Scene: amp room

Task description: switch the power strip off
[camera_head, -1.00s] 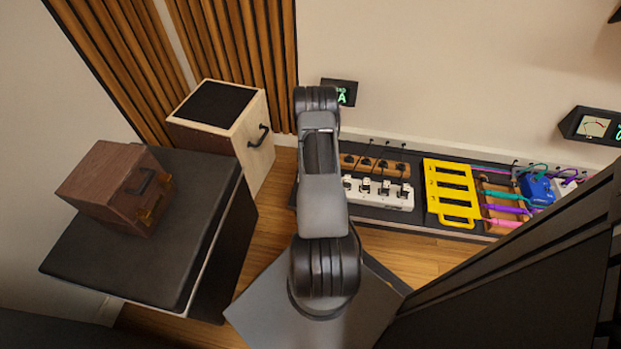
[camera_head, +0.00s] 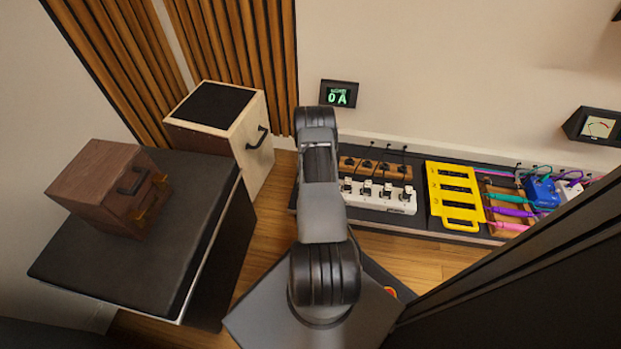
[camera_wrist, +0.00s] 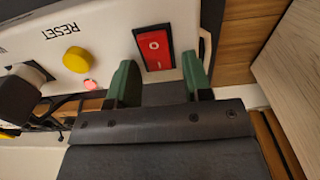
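The white power strip (camera_head: 385,195) lies at the wall end of the floor shelf in the head view, with several black plugs in it. In the wrist view the strip's white face (camera_wrist: 110,25) carries a red rocker switch (camera_wrist: 154,47) with white marks, a yellow RESET button (camera_wrist: 77,60) and a small glowing pinkish-red lamp (camera_wrist: 89,85). I cannot tell which side of the rocker is pressed in. My gripper (camera_wrist: 159,76) is open and empty, its two green fingers apart near the switch, one toward each side. Contact cannot be made out. My arm hides the gripper in the head view.
A wall display (camera_head: 339,94) reads 0 A. A wooden block with black plugs (camera_head: 375,167), a yellow rack (camera_head: 455,195) and coloured cables (camera_head: 510,211) sit by the strip. A pale cabinet (camera_head: 225,120) and a black bench with a brown case (camera_head: 110,185) stand left.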

